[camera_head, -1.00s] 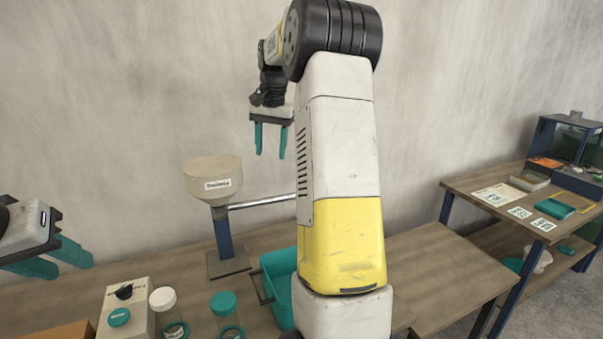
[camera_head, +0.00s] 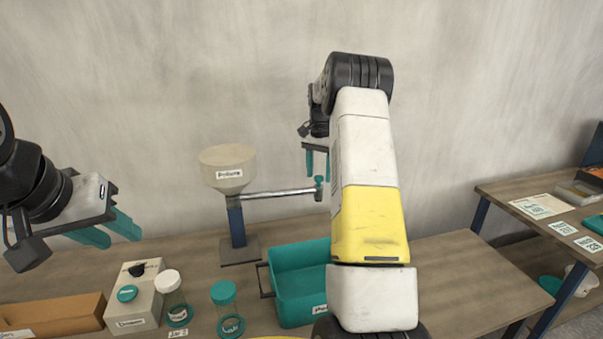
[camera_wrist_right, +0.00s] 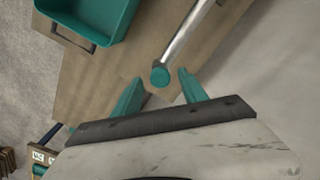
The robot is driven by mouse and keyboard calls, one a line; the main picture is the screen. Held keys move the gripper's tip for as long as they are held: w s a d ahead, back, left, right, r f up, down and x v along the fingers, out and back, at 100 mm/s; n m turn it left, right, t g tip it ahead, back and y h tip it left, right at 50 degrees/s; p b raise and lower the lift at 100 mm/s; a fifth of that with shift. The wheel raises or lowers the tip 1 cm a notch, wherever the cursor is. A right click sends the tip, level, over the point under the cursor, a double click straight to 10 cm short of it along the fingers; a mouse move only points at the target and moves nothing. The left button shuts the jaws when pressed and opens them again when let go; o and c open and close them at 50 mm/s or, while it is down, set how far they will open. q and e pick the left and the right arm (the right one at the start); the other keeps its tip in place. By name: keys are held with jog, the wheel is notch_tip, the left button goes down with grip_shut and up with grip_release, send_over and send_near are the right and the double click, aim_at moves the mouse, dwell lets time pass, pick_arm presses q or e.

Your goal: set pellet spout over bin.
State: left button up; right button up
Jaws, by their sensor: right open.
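The pellet spout (camera_head: 275,194) is a metal tube running right from the cream hopper (camera_head: 228,178), ending in a teal knob (camera_head: 319,186). The teal bin (camera_head: 287,311) is on the table in front, partly hidden by my right arm. In the right wrist view the spout (camera_wrist_right: 187,37) lies to the right of the bin (camera_wrist_right: 123,24), apart from it. My right gripper (camera_head: 317,165) is open, just above the knob; in the wrist view the knob (camera_wrist_right: 160,76) shows between its fingertips, and contact cannot be told. My left gripper (camera_head: 110,231) is open and empty at left.
A second table (camera_head: 520,190) with cards is at right. The table right of my arm is clear.

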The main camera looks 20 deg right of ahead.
jog(key=shift+f, duration=0.3)
grip_shut()
dwell(1.3)
